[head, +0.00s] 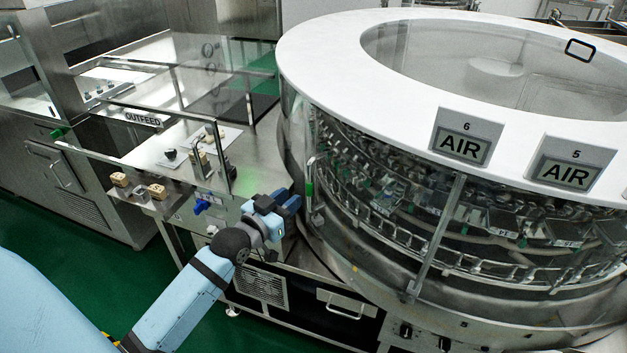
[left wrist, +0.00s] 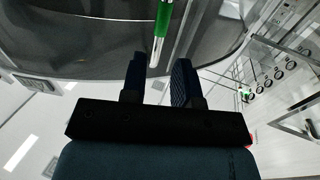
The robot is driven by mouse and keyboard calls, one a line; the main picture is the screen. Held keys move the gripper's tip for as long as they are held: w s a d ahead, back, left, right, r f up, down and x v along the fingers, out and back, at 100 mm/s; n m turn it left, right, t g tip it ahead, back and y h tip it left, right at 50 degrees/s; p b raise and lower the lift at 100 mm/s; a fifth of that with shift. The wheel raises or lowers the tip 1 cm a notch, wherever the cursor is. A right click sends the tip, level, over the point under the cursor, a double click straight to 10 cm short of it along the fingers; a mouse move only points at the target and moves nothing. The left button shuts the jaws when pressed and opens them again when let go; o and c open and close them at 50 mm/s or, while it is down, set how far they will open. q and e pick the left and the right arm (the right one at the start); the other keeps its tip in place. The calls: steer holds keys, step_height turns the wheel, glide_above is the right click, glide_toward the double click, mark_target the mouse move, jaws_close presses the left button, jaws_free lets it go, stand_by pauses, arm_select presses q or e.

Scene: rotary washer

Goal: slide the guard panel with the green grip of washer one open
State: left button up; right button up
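The washer (head: 480,240) is a large round machine with a white top ring and clear curved guard panels. A green grip (head: 309,191) on an upright metal handle sits at the left edge of its front panel. My left gripper (head: 287,204) is just left of and slightly below that grip. In the left wrist view the green grip (left wrist: 163,18) is ahead, and the handle's pale lower end lines up with the gap between the two dark fingers (left wrist: 158,78). The fingers are apart; I cannot tell how deep the handle lies between them. My right gripper is out of view.
A clear-walled outfeed station with an OUTFEED sign (head: 143,118) stands left of the washer. Another green grip (head: 59,132) is on its outer guard. AIR signs (head: 461,146) stand on the white ring. Green floor (head: 110,235) is clear at lower left.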

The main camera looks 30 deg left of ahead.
mark_target(307, 184)
arm_select(q)
steer(key=w, duration=0.9)
steer(key=shift+w+d, duration=0.3)
steer(key=shift+w, duration=0.05)
steer(key=shift+c, duration=0.3)
jaws_close()
